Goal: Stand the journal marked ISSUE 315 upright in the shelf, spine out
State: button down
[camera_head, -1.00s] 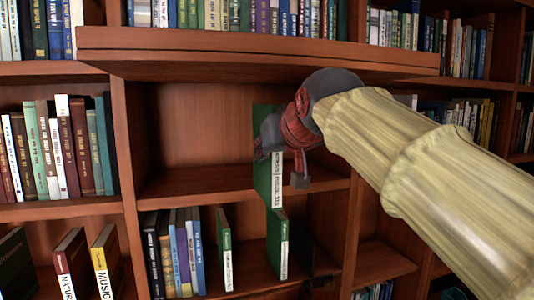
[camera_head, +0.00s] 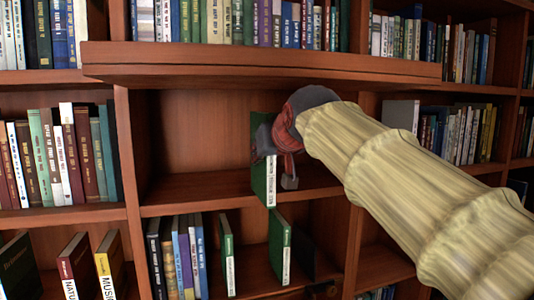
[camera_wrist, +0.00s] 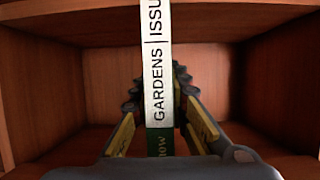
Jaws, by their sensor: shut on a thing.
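My gripper (camera_head: 278,155) is shut on a green journal (camera_head: 259,182), with one finger on each side in the wrist view (camera_wrist: 162,95). The journal is upright, its white-labelled spine (camera_wrist: 155,65) facing out. The label reads "GARDENS | ISSU" in the wrist view; the number is cut off there and too small to read in the head view. The journal is at the mouth of the empty middle compartment of the shelf (camera_head: 185,207), its lower end overlapping the board's front edge. I cannot tell whether it touches the board. My gripper hides part of it.
Two green journals with white labels (camera_head: 228,255) (camera_head: 280,250) stand in the compartment below, right of several books (camera_head: 180,258). An overhanging board (camera_head: 255,62) is above. The compartment has free room left of the journal.

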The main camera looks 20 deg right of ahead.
jog(key=w+p, duration=0.7)
jog(key=w, duration=0.8)
jog(key=shift+w, duration=0.3)
jog(key=shift+f+b, duration=0.3)
jog(key=shift+f, duration=0.1)
dwell(0.5)
jog(key=c, duration=1.7)
grip_release()
jog(key=shift+o, duration=0.2)
jog(key=shift+f, duration=0.15)
